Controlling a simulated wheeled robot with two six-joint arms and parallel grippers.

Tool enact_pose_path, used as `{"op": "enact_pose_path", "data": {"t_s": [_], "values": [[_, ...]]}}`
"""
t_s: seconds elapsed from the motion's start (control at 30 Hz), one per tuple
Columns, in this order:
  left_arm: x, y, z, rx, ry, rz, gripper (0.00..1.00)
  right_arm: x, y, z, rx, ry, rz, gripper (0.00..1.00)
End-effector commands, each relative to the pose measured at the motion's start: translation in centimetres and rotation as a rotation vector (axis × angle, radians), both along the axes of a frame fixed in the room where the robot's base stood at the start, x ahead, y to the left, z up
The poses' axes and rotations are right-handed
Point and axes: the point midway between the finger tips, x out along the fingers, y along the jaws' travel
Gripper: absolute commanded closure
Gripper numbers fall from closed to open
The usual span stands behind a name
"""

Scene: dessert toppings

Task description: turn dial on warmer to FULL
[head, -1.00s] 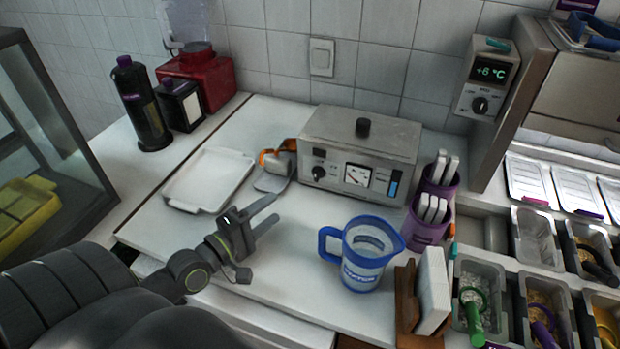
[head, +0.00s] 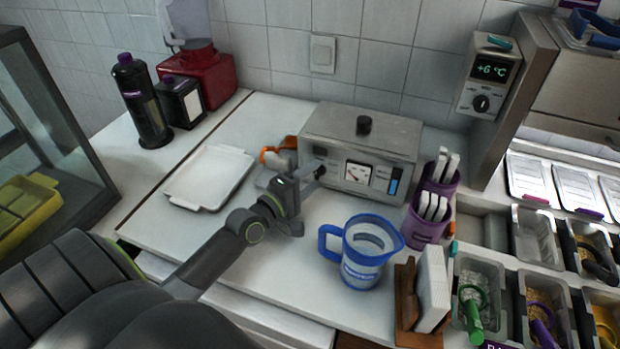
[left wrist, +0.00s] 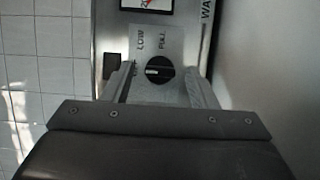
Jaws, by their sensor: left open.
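The warmer (head: 352,150) is a grey metal box with a gauge, standing at the back of the white counter. Its black dial (left wrist: 159,70) shows in the left wrist view, with the words LOW and FULL printed beside it. The dial's white mark lies level and reaches toward the picture's left. My left gripper (head: 312,175) is open at the left of the warmer's front and covers the dial in the head view. In the left wrist view its two fingers (left wrist: 161,87) stand on either side of the dial; I cannot tell whether they touch it. My right gripper is out of view.
A blue measuring jug (head: 366,262) stands in front of the warmer. Purple cups (head: 428,228) stand at its right. A white tray (head: 210,178) lies left of my gripper. An orange and grey item (head: 272,160) sits close beside the warmer's left side.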

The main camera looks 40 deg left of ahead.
Motion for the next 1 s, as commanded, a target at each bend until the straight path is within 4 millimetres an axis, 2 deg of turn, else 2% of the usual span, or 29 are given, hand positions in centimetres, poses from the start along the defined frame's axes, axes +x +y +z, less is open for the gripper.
{"op": "enact_pose_path", "data": {"t_s": [0.2,0.53,0.77,1.0], "values": [[0.0,0.0,0.0,0.000,0.001,0.000,0.49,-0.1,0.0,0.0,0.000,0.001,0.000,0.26],[0.0,0.0,0.0,0.000,0.001,0.000,0.92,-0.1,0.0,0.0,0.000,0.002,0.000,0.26],[0.0,0.0,0.1,0.015,0.006,0.000,0.92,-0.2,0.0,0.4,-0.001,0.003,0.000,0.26],[0.0,0.0,0.5,0.114,0.032,0.000,0.92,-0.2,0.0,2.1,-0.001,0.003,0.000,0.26]]}}
